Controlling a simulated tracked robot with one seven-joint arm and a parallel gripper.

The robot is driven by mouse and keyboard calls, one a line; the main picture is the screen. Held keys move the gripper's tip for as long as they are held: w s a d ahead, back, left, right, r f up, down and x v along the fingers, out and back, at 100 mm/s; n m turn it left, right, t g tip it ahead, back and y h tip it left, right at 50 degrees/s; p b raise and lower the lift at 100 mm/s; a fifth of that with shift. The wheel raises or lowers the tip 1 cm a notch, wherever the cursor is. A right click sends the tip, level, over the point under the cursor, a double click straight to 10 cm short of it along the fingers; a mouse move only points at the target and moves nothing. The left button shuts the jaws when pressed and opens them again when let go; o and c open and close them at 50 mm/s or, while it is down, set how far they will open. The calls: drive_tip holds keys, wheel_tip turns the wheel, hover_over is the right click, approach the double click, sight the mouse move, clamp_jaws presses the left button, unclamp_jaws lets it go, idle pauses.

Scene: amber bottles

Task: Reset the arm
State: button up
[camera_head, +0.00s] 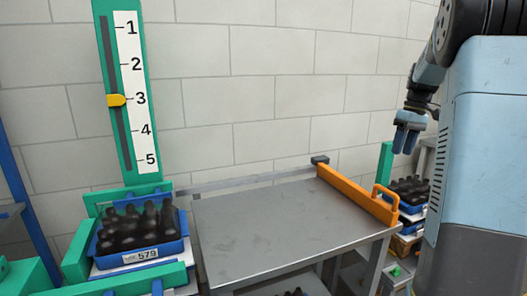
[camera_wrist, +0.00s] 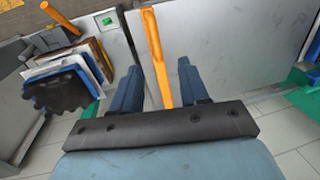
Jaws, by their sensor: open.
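My gripper (camera_head: 406,138) hangs at the right in the head view, beside my light blue body part, above and apart from the orange bar at the table's right end. In the wrist view my gripper (camera_wrist: 160,90) shows two blue fingers spread apart with nothing held between them. The orange bar (camera_wrist: 155,55) shows beyond the gap between the fingers. The dark bottles (camera_head: 140,225) stand in a blue crate (camera_head: 140,257) labelled 579 at the left.
A grey metal table (camera_head: 280,225) is bare on top. Its orange bar (camera_head: 355,194) has a handle (camera_head: 385,194). A green post with a 1-to-5 scale (camera_head: 127,90) has its yellow pointer (camera_head: 116,100) near 3. More dark bottles (camera_head: 410,187) stand at the right.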

drive_tip(key=s+a+r+m+t+h, duration=0.1)
drive_tip(key=s+a+r, duration=0.2)
drive_tip(key=s+a, duration=0.4)
drive_tip(key=s+a+r+m+t+h, duration=0.1)
drive_tip(key=s+a+r+t, duration=0.1)
drive_tip(key=s+a, duration=0.5)
drive_tip(key=s+a+f+m+t, duration=0.1)
drive_tip(key=s+a+f+t, duration=0.2)
drive_tip(key=s+a, duration=0.8)
drive_tip(key=s+f, duration=0.2)
drive_tip(key=s, duration=0.2)
